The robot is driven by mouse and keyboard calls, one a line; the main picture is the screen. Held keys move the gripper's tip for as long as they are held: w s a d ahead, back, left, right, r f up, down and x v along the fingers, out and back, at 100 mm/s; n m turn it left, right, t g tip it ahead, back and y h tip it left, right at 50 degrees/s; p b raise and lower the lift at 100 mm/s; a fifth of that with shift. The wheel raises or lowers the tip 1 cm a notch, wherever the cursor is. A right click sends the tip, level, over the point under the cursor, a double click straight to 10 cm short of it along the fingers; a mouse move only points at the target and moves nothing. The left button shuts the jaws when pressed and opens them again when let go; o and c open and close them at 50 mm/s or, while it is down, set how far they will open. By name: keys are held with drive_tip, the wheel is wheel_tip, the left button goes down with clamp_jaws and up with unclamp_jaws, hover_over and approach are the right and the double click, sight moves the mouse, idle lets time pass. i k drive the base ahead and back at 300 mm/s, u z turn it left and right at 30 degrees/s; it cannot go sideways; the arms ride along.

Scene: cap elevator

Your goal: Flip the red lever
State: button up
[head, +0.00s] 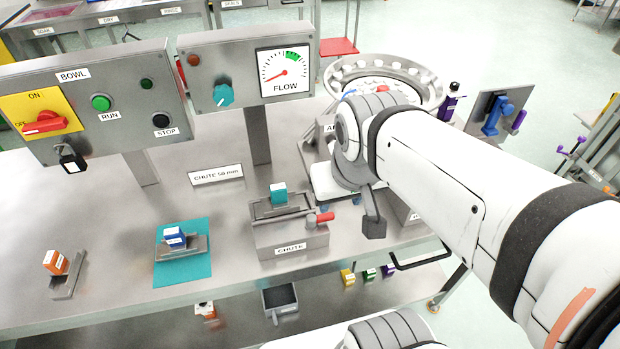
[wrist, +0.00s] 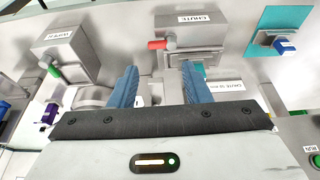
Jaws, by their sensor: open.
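The red lever (head: 325,217) sticks out sideways from the right of the grey box labelled CHUTE (head: 290,238). In the wrist view the same red lever (wrist: 157,44) lies beyond my fingertips, by the upside-down CHUTE box (wrist: 197,24). My gripper (wrist: 160,68) is open, with its two blue fingers apart and nothing between them. The lever shows beyond the gap, apart from both fingers. In the head view my gripper is mostly hidden behind my wrist, up and right of the lever. A teal block (head: 278,193) sits on top of the CHUTE box.
A similar box with a green lever (wrist: 54,71) stands beside it in the wrist view. The BOWL panel has a red rotary switch (head: 45,122) and hanging padlock (head: 70,158). A round metal bowl (head: 420,76) is behind my arm. A blue-and-white block (head: 174,238) rests on a teal mat.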

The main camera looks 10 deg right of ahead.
sight(312, 220)
drive_tip(key=z, duration=0.7)
drive_tip(key=k, duration=1.75)
drive_tip(key=u, duration=0.55)
drive_tip(key=i, duration=1)
drive_tip(key=u, duration=0.05)
